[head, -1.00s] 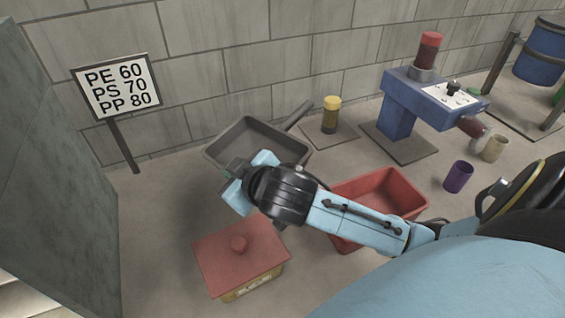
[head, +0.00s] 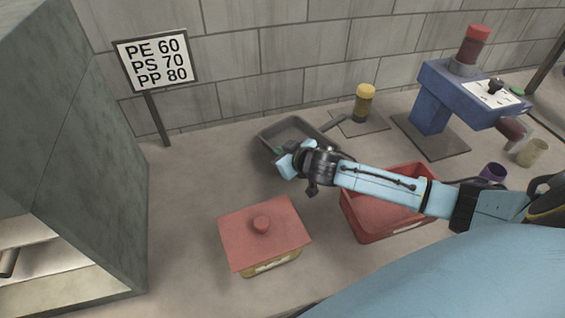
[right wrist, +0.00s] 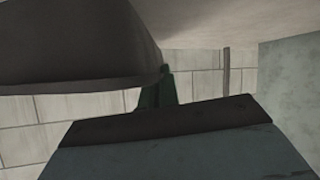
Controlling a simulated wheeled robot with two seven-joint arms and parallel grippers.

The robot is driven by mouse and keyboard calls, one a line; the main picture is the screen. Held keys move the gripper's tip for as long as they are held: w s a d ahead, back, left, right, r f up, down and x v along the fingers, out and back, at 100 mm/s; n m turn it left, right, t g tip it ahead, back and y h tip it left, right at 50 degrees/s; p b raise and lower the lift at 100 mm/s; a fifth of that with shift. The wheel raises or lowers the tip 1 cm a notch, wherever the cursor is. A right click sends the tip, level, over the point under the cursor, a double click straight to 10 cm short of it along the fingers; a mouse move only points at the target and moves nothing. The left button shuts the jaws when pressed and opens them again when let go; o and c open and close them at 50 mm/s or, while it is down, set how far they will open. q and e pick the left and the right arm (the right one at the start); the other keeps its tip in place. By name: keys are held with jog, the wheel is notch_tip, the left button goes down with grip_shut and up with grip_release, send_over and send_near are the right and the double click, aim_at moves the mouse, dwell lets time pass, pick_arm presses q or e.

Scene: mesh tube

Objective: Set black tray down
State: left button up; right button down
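The black tray (head: 290,127), a dark grey open pan with a straight handle (head: 333,122), is at the back of the bench, near the wall. My right gripper (head: 283,152) is at the tray's near wall and appears shut on it. In the right wrist view the tray (right wrist: 75,45) fills the upper left, its edge meeting the green finger (right wrist: 155,95). My gripper and wrist hide part of the tray's near side. I cannot tell whether its underside touches the bench. My left gripper is not in view.
A sign (head: 155,60) stands back left. A red-lidded box (head: 265,233) is in front and a red bin (head: 385,215) lies under my forearm. A yellow-capped jar (head: 363,103) and blue machine (head: 437,100) are to the right. Bench left of the tray is clear.

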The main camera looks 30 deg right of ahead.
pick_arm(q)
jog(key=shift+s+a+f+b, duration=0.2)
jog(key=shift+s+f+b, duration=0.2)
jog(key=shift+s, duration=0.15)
pick_arm(e)
jog(key=shift+f, duration=1.8)
jog(key=c, duration=1.6)
grip_release()
jog(key=shift+f, duration=0.1)
jog(key=shift+c, duration=0.2)
